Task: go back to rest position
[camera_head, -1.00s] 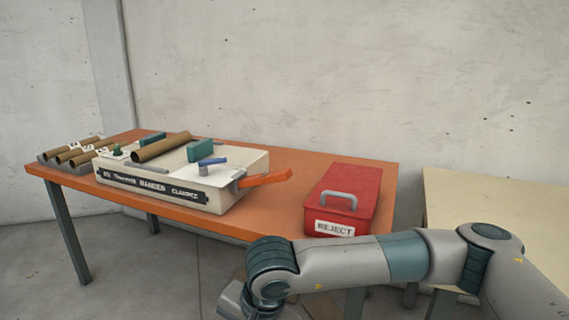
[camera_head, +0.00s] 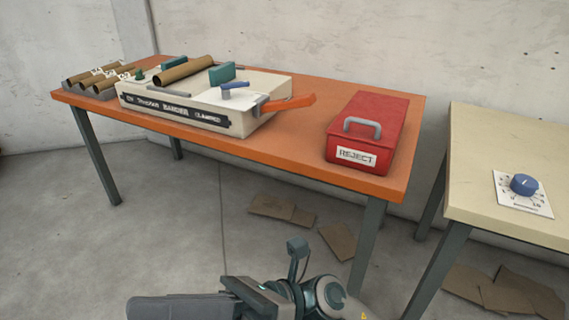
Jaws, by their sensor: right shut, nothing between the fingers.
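My right gripper (camera_head: 292,262) is low in the head view at the bottom centre, in front of the orange table and below its top. It is shut and holds nothing that I can see. Part of it is cut off by the bottom edge of the picture. My left gripper is not in view.
A red REJECT box (camera_head: 385,120) with a grey handle sits at the table's right end. Several brown tubes lie in a rack (camera_head: 72,90) at the left. A beige table (camera_head: 480,150) with a blue knob (camera_head: 523,184) stands at the right. Cardboard pieces (camera_head: 340,240) lie on the floor.

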